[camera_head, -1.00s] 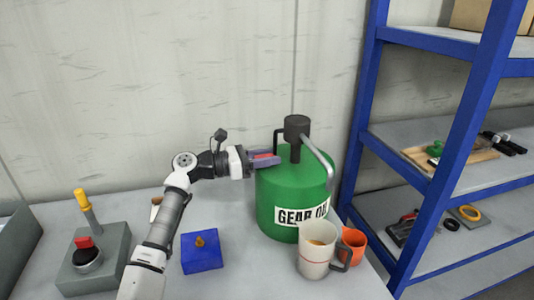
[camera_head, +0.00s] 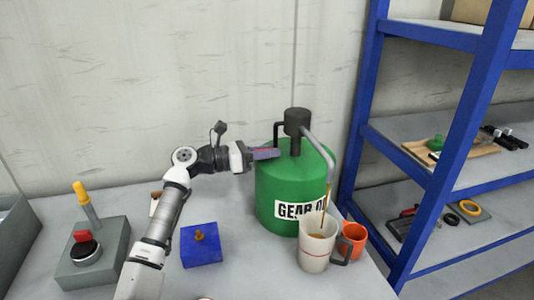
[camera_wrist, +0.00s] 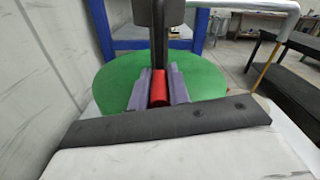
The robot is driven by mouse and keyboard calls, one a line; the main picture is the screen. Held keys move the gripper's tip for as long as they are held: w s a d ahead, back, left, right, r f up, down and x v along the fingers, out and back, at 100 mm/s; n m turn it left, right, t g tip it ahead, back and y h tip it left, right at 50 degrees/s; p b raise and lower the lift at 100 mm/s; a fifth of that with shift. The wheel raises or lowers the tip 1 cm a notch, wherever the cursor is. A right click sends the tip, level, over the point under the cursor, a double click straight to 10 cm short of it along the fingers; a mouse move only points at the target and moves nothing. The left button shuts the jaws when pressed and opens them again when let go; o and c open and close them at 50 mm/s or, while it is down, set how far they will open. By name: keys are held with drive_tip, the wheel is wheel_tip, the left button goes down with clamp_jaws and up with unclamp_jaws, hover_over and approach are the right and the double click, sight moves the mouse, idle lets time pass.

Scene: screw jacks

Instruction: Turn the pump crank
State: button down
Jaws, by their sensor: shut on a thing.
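The green gear oil drum (camera_head: 290,180) stands on the grey table with a dark pump head (camera_head: 297,122) on top. The pump crank is a dark arm (camera_head: 278,130) with a red grip (camera_wrist: 159,88). My gripper (camera_head: 265,153) is left of the pump head and shut on the red grip. In the wrist view its purple fingers (camera_wrist: 159,92) lie on both sides of the grip. A grey spout (camera_head: 318,145) bends down to the right. A thin brown oil stream (camera_head: 325,197) runs from it into the white mug (camera_head: 316,252).
An orange cup (camera_head: 353,238) stands just right of the mug. A blue block with a brass knob (camera_head: 202,248) and a grey box with a red switch and yellow lever (camera_head: 95,255) are to the left. A blue shelf unit (camera_head: 440,170) stands close on the right.

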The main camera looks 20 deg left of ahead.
drive_tip(key=shift+s+d+n+b, duration=0.35)
drive_tip(key=shift+s+n+b, duration=0.25)
drive_tip(key=shift+n, duration=0.3)
drive_tip(key=shift+s+d+r+n+b, duration=0.35)
drive_tip(key=shift+s+n+b, duration=0.1)
drive_tip(key=shift+n, duration=0.45)
drive_tip(key=c, duration=1.3)
unclamp_jaws()
drive_tip(key=shift+w+a, duration=0.1)
drive_tip(key=shift+w, duration=0.05)
